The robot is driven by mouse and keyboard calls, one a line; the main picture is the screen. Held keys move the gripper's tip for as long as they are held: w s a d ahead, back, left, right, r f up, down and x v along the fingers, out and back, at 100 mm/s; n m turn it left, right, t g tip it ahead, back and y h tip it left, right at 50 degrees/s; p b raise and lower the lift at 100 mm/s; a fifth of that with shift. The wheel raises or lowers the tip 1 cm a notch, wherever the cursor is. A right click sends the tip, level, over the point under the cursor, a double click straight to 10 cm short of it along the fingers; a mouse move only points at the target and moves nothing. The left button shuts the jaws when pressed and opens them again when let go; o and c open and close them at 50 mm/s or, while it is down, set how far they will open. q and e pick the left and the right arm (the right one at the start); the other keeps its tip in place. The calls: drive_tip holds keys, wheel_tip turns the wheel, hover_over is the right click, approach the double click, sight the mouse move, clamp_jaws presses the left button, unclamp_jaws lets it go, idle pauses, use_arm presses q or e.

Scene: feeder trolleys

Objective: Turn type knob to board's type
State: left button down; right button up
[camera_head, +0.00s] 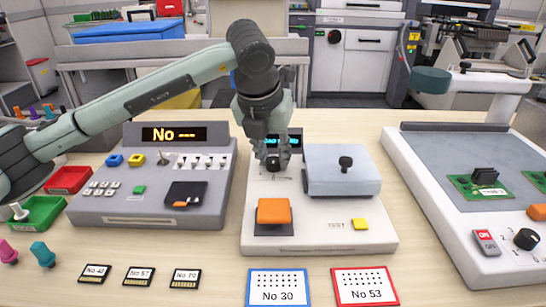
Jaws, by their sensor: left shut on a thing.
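My left gripper (272,160) reaches down from above to the back left of the white middle station (320,232). It is shut on a small dark knob there, mostly hidden by the fingers. A blue-lit display (295,141) stands just behind and is partly covered by the gripper. A green board (464,187) with a black part and a white label lies on the right station; the label is too small to read surely. Another black knob (527,239) sits at that station's front right, away from my gripper. My right gripper is not in view.
The middle station also has a grey lid (342,181) with a black handle, an orange block (274,211) and a yellow button (360,224). A grey console (120,208) with an orange display stands left. Cards No 30 (278,289) and No 53 (364,287) lie in front.

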use_arm(q)
drive_tip(key=m+h+b, duration=0.1)
drive_tip(key=m+b, duration=0.1)
drive_tip(key=m, duration=0.1)
drive_tip(key=m+g+h+b, duration=0.1)
drive_tip(key=m+b, duration=0.1)
drive_tip(key=m, duration=0.1)
drive_tip(key=shift+w+a+b, duration=0.1)
drive_tip(key=shift+a+b, duration=0.05)
drive_tip(key=shift+b, duration=0.25)
drive_tip(key=m+g, duration=0.1)
drive_tip(key=m, duration=0.1)
drive_tip(key=shift+m+h, duration=0.3)
drive_tip(key=shift+m, duration=0.1)
drive_tip(key=shift+m+g, duration=0.5)
drive_tip(key=shift+m, duration=0.6)
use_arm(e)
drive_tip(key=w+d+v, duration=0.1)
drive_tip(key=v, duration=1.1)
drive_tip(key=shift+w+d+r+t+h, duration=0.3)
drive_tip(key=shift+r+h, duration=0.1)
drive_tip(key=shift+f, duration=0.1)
use_arm(q)
drive_tip(key=c, duration=1.3)
unclamp_jaws()
